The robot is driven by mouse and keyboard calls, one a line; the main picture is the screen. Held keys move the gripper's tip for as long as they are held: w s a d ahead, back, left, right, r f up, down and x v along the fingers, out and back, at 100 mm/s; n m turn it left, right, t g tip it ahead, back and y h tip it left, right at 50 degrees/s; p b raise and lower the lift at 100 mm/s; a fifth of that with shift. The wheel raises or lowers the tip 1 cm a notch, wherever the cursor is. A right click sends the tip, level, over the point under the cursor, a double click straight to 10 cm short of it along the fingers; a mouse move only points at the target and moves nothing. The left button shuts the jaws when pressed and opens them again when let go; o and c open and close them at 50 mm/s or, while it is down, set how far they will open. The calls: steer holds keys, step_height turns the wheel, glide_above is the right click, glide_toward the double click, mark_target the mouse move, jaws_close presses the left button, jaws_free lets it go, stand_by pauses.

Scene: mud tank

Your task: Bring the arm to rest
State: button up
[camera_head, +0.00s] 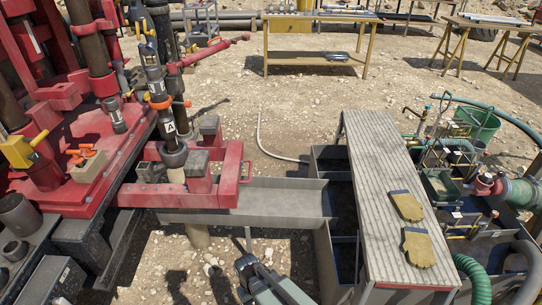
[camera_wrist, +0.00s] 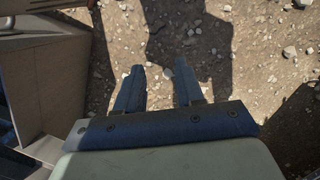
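My gripper (camera_wrist: 159,67) shows in the wrist view with its two dark fingers apart and nothing between them. It hangs over bare, stony ground (camera_wrist: 205,45), and my shadow falls on that ground. In the head view, a grey part of my arm (camera_head: 270,284) rises at the bottom edge, left of the mud tank and below the metal trough. I cannot make out the fingers there.
A grey metal wall (camera_wrist: 42,85) stands close on the left in the wrist view. In the head view, red rig machinery (camera_head: 85,175) is left, the trough (camera_head: 275,198) ahead, and a ribbed walkway (camera_head: 375,160) with two gloves (camera_head: 418,247) right.

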steer(key=s+d+f+m+g, duration=0.2)
steer(key=s+d+f, duration=0.3)
steer(key=s+d, duration=0.3)
steer(key=s+d+f+m+g+y, duration=0.1)
steer(key=s+d+f+m, duration=0.3)
steer(key=s+d, duration=0.4)
steer(key=d+f+g, duration=0.1)
steer(key=d, duration=0.5)
steer(key=shift+d+g, duration=0.15)
steer(key=shift+g, duration=0.25)
